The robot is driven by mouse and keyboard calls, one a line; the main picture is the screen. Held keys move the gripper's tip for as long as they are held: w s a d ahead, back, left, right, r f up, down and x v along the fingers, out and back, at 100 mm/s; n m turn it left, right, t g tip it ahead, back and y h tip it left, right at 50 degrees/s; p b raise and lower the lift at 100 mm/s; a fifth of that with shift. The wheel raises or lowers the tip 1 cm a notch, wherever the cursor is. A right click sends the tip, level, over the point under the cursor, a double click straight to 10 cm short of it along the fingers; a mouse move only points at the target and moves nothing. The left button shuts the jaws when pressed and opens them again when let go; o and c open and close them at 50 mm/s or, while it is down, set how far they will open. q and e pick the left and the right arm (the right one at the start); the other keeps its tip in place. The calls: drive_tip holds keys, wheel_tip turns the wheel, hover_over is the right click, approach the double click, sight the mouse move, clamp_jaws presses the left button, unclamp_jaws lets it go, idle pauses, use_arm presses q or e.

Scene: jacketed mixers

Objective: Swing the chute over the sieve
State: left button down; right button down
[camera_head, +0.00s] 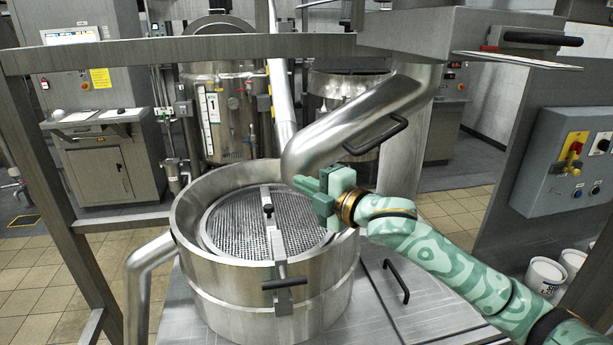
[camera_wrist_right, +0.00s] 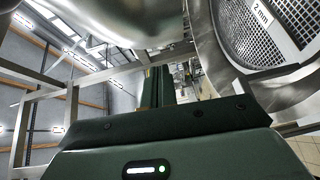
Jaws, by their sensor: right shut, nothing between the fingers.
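The chute (camera_head: 350,125) is a bent steel pipe with a black handle (camera_head: 377,136). Its rounded lower end appears above the back right rim of the sieve in the head view. The sieve (camera_head: 190,240) is a round steel drum with a perforated mesh (camera_head: 240,222) inside and a clamp bar across it. My right gripper (camera_head: 300,184) is shut and empty, just below and in front of the chute's lower end; I cannot tell whether they touch. In the right wrist view, the chute (camera_wrist_right: 125,18) fills the top and the sieve mesh (camera_wrist_right: 275,30) with a "2 mm" label is at right.
A steel frame post (camera_head: 60,180) and top beam (camera_head: 180,50) stand around the sieve. A blue-grey control box (camera_head: 560,165) is at right. Jacketed tanks (camera_head: 225,110) stand behind. White buckets (camera_head: 545,275) sit on the floor at lower right.

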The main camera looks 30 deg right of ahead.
sight(299, 170)
drive_tip(key=shift+w+d, duration=0.3)
drive_tip(key=shift+w, duration=0.2)
drive_tip(key=shift+w+d, duration=0.3)
drive_tip(key=shift+w, duration=0.2)
drive_tip(key=shift+f, duration=0.1)
drive_tip(key=shift+w+p, duration=0.2)
drive_tip(key=shift+p, duration=0.1)
drive_tip(key=w+h+p, duration=0.1)
drive_tip(key=w+m+h, duration=0.1)
drive_tip(key=w, duration=0.1)
drive_tip(key=shift+w+a+r+m+p, duration=0.15)
drive_tip(key=shift+r+m+p, duration=0.15)
drive_tip(key=shift+r+p, duration=0.05)
drive_tip(key=w+h, duration=0.1)
drive_tip(key=w+m+h, duration=0.1)
drive_tip(key=w, duration=0.2)
drive_tip(key=shift+w+d+f+m+t+h, duration=0.2)
drive_tip(key=shift+w+f+m+t+h, duration=0.1)
drive_tip(key=shift+w+t+h, duration=0.1)
drive_tip(key=shift+r, duration=0.15)
drive_tip(key=shift+p, duration=0.3)
